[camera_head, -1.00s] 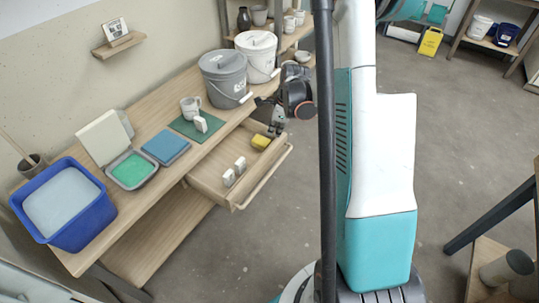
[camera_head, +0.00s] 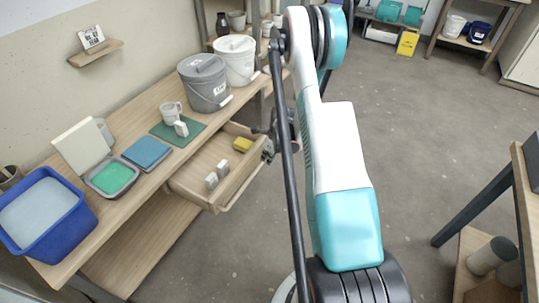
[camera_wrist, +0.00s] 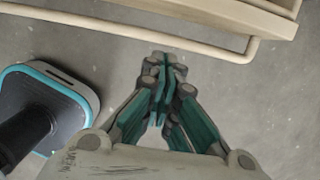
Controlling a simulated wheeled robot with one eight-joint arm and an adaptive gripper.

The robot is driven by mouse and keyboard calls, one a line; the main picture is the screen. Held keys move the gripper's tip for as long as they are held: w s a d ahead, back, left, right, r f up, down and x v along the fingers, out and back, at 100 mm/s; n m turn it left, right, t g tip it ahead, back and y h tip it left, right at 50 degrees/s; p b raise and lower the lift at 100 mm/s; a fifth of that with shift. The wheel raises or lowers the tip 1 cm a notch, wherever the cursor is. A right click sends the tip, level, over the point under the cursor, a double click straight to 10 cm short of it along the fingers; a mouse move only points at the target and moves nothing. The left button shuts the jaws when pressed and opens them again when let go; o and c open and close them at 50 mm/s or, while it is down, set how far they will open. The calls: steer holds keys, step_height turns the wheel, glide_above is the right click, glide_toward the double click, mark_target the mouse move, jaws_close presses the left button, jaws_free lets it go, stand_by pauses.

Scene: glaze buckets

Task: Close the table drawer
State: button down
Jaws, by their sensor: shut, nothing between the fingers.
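The table drawer (camera_head: 203,190) is pulled out from under the wooden table in the head view. A yellow sponge-like block and small white-grey blocks lie in it. Its long bar handle (camera_head: 244,186) runs along its front; the handle (camera_wrist: 150,38) also crosses the top of the wrist view. My gripper (camera_wrist: 163,62) is shut and empty, pointing toward the handle with its tips a little short of it in the picture. In the head view my gripper (camera_head: 268,150) is partly hidden by my arm, beside the drawer's far front corner. I cannot tell whether it touches the drawer.
The table (camera_head: 150,110) carries a blue tub (camera_head: 50,240), a grey bucket (camera_head: 205,90), a white bucket (camera_head: 235,70), a mug (camera_head: 171,112) and trays. Open floor (camera_head: 420,130) lies right of the drawer. Another table (camera_head: 520,190) stands at the right edge.

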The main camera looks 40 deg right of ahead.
steer(key=w+f+b, duration=0.1)
steer(key=w+a+f, duration=0.1)
steer(key=w, duration=0.1)
steer(key=shift+w+a+f+b, duration=0.2)
steer(key=shift+f+b, duration=0.1)
steer(key=shift+b, duration=0.1)
steer(key=shift+w+a+r, duration=0.1)
steer(key=shift+w+r, duration=0.05)
steer(key=shift+w, duration=0.35)
